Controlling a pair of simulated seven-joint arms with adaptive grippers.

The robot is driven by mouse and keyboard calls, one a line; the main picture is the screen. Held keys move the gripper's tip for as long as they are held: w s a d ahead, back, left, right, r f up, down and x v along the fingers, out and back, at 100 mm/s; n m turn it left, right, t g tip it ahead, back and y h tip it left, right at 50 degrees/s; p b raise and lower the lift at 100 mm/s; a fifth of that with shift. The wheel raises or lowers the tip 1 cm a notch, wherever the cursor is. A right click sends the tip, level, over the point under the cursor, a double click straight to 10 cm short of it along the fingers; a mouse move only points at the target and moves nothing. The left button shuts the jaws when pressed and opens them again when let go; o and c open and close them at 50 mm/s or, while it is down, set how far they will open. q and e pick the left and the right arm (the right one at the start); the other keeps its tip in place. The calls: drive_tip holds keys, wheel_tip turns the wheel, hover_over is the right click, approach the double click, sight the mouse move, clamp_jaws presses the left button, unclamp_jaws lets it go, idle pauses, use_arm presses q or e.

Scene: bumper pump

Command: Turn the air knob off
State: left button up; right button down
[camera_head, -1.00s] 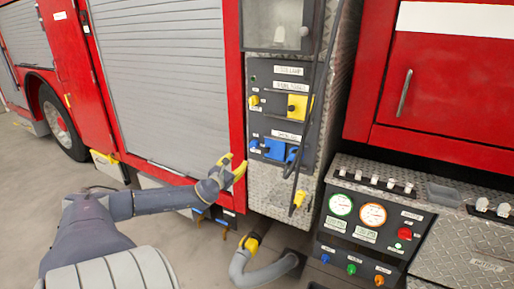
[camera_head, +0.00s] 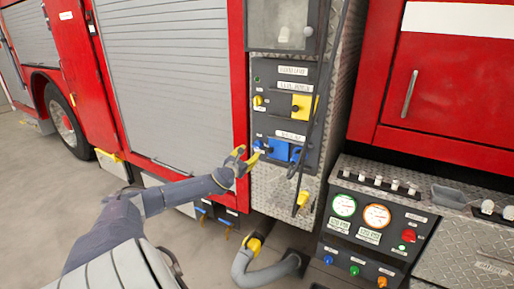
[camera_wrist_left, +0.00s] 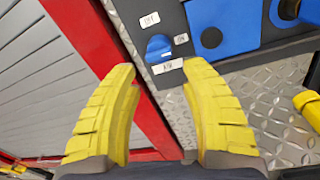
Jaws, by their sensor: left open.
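The air knob is a small blue knob (camera_wrist_left: 158,47) on a dark panel in the left wrist view. White labels sit around it, and the one below it (camera_wrist_left: 168,66) seems to read AIR. In the head view the small blue knob (camera_head: 259,145) is at the panel's lower left, beside a blue square plate (camera_head: 278,149). My left gripper (camera_head: 248,154) is open with yellow fingers, just left of and below the knob. In the left wrist view its fingers (camera_wrist_left: 160,70) are spread, empty, with the knob ahead between their tips; I see no contact. My right gripper is out of view.
A yellow plate (camera_head: 302,106) with a knob sits higher on the panel. A black cable hangs down the panel's right side. A red frame (camera_wrist_left: 90,40) and grey shutter are left of the panel. A gauge console (camera_head: 375,215) stands at right.

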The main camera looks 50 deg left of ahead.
sight(257, 146)
use_arm(q)
drive_tip(key=shift+x, duration=4.2)
clamp_jaws()
